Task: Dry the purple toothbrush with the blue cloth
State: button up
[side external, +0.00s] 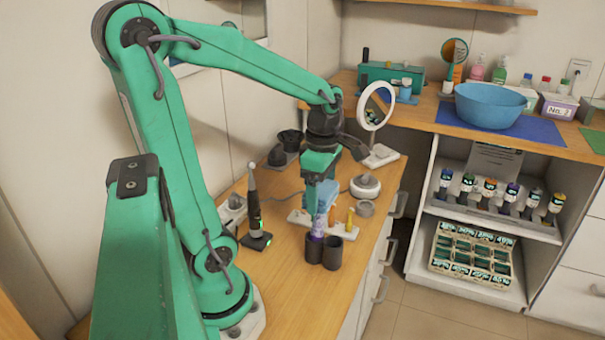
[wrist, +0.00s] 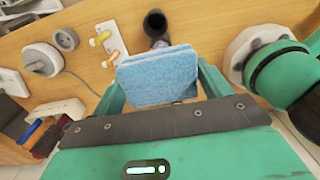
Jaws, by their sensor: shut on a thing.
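My gripper (side external: 318,200) points down above the wooden counter and is shut on the folded light-blue cloth (wrist: 158,76). In the wrist view the cloth sits between my two green fingers. It also shows in the side view (side external: 326,194). A purple, patterned upright thing, seemingly the purple toothbrush (side external: 318,226), stands in the left dark cup (side external: 313,250), just below the cloth. I cannot tell whether the cloth touches it.
A second dark cup (side external: 333,254) stands close beside the first, near the counter's front edge. A white holder (side external: 299,217) with coloured items is just behind. A black electric toothbrush on its stand (side external: 255,222) is at left. A round mirror (side external: 376,107) stands behind.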

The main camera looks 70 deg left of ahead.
jog(key=shift+s+f, duration=0.1)
jog(key=shift+s, duration=0.05)
jog(key=shift+s+a, duration=0.35)
jog(key=shift+a, duration=0.1)
jog(key=shift+s+a+r, duration=0.2)
jog(key=shift+s+a, duration=0.15)
jog(key=shift+a, duration=0.05)
jog(key=shift+w+d+f, duration=0.1)
jog(key=shift+w+d, duration=0.35)
jog(key=shift+w+d, duration=0.1)
jog(key=shift+w+d+f, duration=0.2)
jog(key=shift+w+d, duration=0.05)
jog(key=shift+d, duration=0.1)
